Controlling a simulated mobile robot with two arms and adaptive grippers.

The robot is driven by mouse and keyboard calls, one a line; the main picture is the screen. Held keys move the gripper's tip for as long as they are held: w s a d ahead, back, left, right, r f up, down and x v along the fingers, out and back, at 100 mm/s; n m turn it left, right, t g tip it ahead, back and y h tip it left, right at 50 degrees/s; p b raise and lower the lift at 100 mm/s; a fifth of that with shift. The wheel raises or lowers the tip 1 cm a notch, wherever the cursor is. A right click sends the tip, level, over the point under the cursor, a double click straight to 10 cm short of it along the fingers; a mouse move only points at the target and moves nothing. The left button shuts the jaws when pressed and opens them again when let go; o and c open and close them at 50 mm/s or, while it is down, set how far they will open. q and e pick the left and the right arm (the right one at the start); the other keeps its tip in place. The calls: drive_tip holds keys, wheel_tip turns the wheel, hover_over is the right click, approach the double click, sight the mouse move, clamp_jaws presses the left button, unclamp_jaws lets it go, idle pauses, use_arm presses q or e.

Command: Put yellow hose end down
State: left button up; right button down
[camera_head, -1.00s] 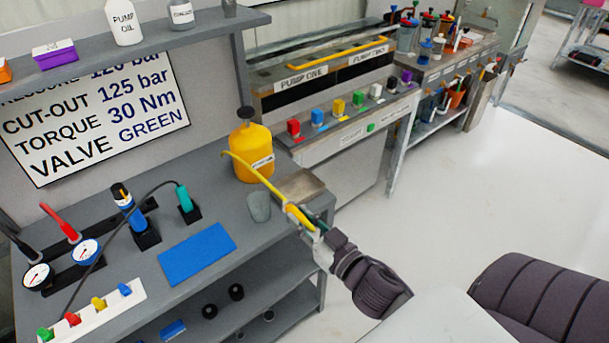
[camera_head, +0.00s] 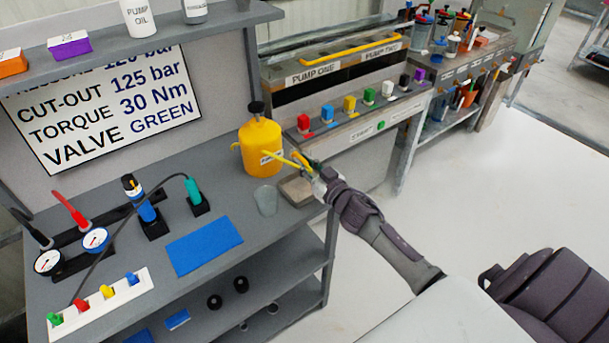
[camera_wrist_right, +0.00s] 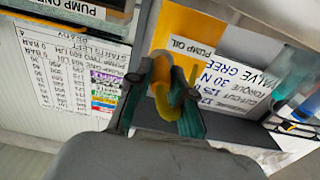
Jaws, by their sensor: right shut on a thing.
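The yellow hose (camera_head: 282,160) shows as a short yellow length in front of the yellow pump oil jug (camera_head: 258,138), with a bit of yellow at the jug's left side. My right gripper (camera_head: 306,163) is shut on the yellow hose end, just right of the jug and above the bench's right end. In the right wrist view the yellow hose (camera_wrist_right: 166,100) sits between the two dark green fingers (camera_wrist_right: 163,92), with the jug (camera_wrist_right: 190,35) beyond. Whether the hose touches the jug or bench is unclear. My left gripper is not in view.
A blue mat (camera_head: 205,246), gauges (camera_head: 95,240) and a coloured valve strip (camera_head: 100,308) lie further left. The pump console (camera_head: 350,125) stands behind.

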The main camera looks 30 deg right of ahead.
drive_tip(key=shift+w+f+b, duration=0.1)
drive_tip(key=shift+f+b, duration=0.35)
drive_tip(key=shift+f, duration=1.55)
drive_tip(key=shift+f, duration=0.1)
drive_tip(key=shift+f, duration=0.3)
drive_tip(key=c, duration=1)
unclamp_jaws()
drive_tip(key=shift+c, duration=0.2)
drive_tip(key=shift+r, duration=0.1)
drive_tip(key=shift+r, duration=0.25)
drive_tip(key=s+d, duration=0.1)
drive_tip(key=s, duration=1.1)
drive_tip(key=shift+b, duration=0.3)
